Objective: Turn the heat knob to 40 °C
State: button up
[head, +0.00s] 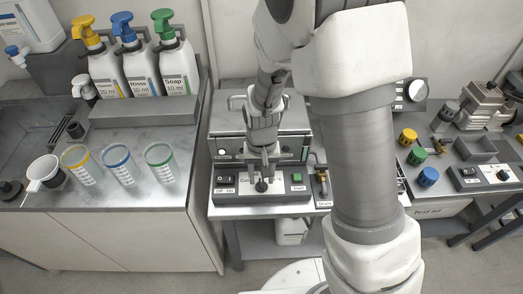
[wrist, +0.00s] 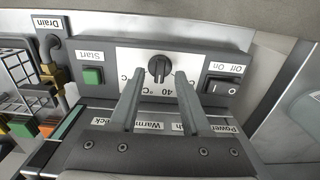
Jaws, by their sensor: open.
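The heat knob (wrist: 159,69) is a round black knob with a raised grip on a white dial plate (wrist: 194,65), shown upside down in the wrist view. A "40" mark shows near the knob, and other marks are partly hidden by my fingers. I cannot tell for sure which mark the knob points at. In the head view the knob (head: 261,186) sits mid-panel, below my gripper. My gripper (wrist: 159,76) is open, with one finger on each side of the knob. I cannot tell whether either finger touches it.
A green Start button (wrist: 92,77) and a black Off/On switch (wrist: 221,89) flank the dial. A brass drain valve (wrist: 52,70) is beside the panel. Bottles (head: 140,70) and cups (head: 160,160) stand on the left counter. Another bench with coloured knobs (head: 428,176) is at right.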

aim_at(262, 183)
notch_tip(262, 183, up, 16)
jog(key=p, duration=0.1)
jog(key=shift+p, duration=0.4)
jog(key=shift+f, duration=0.1)
jog(key=s+d+r+t, duration=0.5)
jog(key=s+d+r, duration=0.5)
jog(key=s+r, duration=0.3)
jog(key=shift+d+r+t, duration=0.15)
jog(key=shift+d+t, duration=0.1)
jog(key=shift+t, duration=0.05)
